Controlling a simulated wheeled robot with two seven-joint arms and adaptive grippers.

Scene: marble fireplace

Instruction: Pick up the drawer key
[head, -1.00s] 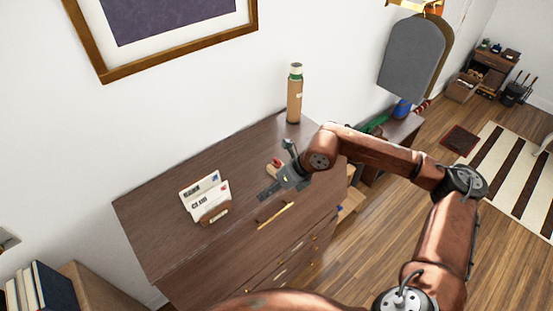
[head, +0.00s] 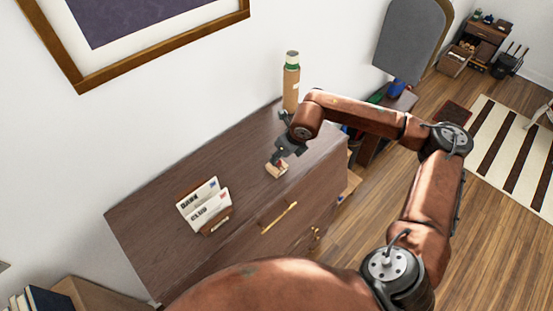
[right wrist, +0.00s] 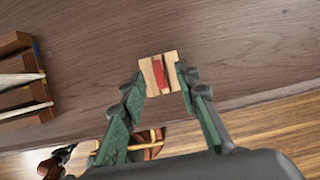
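A small light-wood piece with a red strip (head: 277,169) lies on the dark wooden dresser top (head: 165,195), near its front edge. I see no clear key shape, so I cannot tell whether this is the drawer key. My right gripper (head: 281,158) is just above it, fingers pointing down. In the right wrist view the open green-sided fingers (right wrist: 160,84) stand on either side of the wood piece (right wrist: 160,74); I cannot tell whether they touch it. My left gripper is not in view.
A letter holder with envelopes (head: 205,208) stands left on the dresser. A tan bottle with a green top (head: 291,82) stands behind my right gripper, by the wall. A brass handle (head: 279,217) is on the dresser front. The dresser's far left top is clear.

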